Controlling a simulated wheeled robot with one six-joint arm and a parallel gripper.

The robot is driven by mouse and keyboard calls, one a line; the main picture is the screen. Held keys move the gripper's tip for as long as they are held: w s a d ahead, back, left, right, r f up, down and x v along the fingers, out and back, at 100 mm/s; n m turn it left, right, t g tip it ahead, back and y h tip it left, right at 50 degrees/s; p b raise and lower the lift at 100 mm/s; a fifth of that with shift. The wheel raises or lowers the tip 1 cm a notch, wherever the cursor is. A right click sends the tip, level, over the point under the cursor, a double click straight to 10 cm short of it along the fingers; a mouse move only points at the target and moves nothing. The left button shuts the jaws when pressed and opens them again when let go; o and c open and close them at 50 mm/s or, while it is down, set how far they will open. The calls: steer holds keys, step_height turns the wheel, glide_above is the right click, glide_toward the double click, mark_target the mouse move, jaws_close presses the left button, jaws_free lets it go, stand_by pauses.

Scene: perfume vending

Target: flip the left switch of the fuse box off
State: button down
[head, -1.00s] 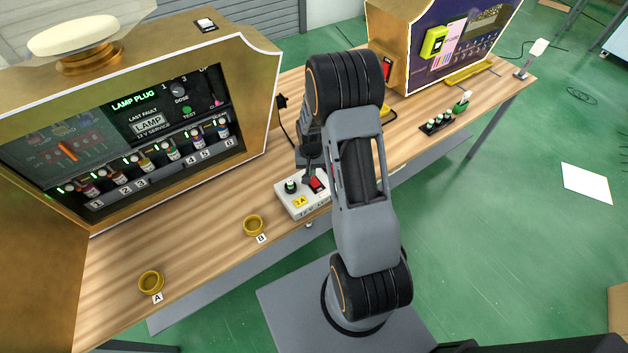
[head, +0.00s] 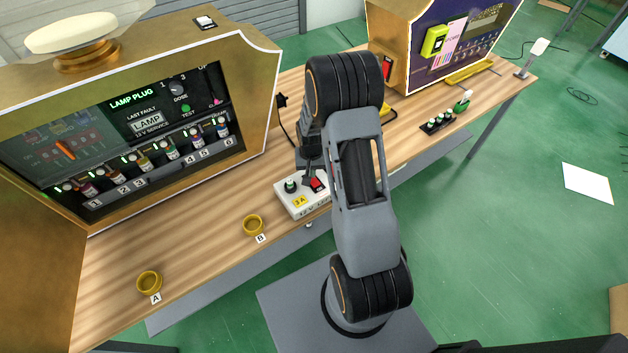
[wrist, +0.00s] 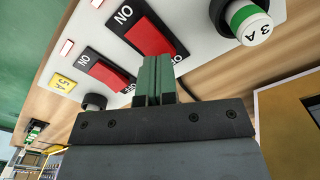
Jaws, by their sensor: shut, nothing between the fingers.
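The fuse box (head: 292,206) is a white box on the wooden counter, partly hidden by my arm in the head view. Its left switch (head: 319,184) is a red rocker beside the 3 A fuse. In the wrist view, which is turned round, this switch (wrist: 148,36) sits in a black frame marked ON, near the green-banded 3 A fuse (wrist: 248,22). A second red switch (wrist: 106,72) lies nearer the 5 A label (wrist: 62,83). My gripper (wrist: 157,62) is shut and empty, its green fingertips close to the left switch's edge. I cannot tell whether they touch.
A black rack of small fuses (head: 437,124) lies to the right. The counter's front edge is close to the box.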

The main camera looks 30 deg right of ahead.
steer(key=shift+f+b, duration=0.6)
steer(key=shift+f, duration=0.2)
stand_by(0.4)
steer(key=shift+r+p, duration=2.35)
steer(key=shift+r, duration=1.25)
steer(key=s+g, duration=0.1)
steer(key=s, duration=0.3)
step_height(320, 180, up, 23)
steer(key=n+t, duration=0.5)
glide_above(314, 187)
steer(key=s+a, duration=0.8)
steer(key=s, duration=0.4)
steer(key=shift+a+v, duration=0.2)
steer(key=shift+v, duration=0.7)
